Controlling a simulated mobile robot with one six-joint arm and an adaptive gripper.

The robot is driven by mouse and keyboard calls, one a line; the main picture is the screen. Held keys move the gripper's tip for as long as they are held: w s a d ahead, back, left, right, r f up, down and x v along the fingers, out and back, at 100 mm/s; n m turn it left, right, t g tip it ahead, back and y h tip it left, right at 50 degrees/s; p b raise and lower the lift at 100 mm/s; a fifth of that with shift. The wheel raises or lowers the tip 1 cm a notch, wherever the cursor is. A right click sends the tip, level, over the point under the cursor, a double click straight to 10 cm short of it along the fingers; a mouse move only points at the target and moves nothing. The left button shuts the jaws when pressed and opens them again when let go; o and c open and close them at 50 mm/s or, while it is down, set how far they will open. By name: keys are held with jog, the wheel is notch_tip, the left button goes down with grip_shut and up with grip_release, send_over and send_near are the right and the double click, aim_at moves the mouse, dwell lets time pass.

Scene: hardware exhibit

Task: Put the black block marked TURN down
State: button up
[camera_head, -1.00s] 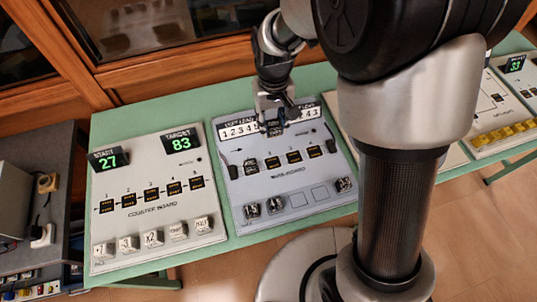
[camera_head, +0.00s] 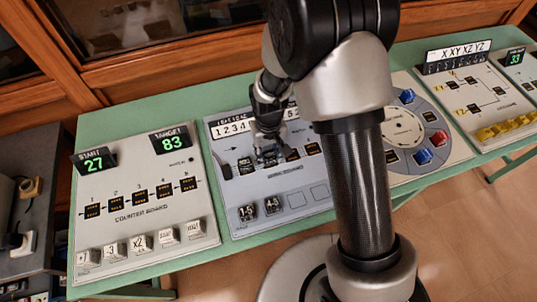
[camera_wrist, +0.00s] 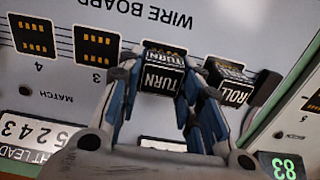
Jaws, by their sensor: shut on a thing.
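The black block marked TURN (camera_wrist: 163,79) is between the two fingers of my gripper (camera_wrist: 158,98), which is shut on it. In the wrist view it is upright, in line with the row of slots on the wire board and over the spot between slot 3 (camera_wrist: 96,46) and the ROLL block (camera_wrist: 231,92). In the head view my gripper (camera_head: 268,157) is low over the wire board (camera_head: 218,187), and its fingers mostly hide the TURN block. I cannot tell whether the block's underside touches the board.
The ROLL block stands close beside my right finger in the wrist view. Slots 3 and 4 (camera_head: 312,149) are empty. Blocks marked 1-5 (camera_head: 247,213) and 4-5 (camera_head: 272,206) sit at the board's front. The counter board (camera_head: 140,258) is to the left.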

jog(key=shift+f, duration=0.2)
jog(key=o, duration=1)
jog(key=shift+r, duration=0.15)
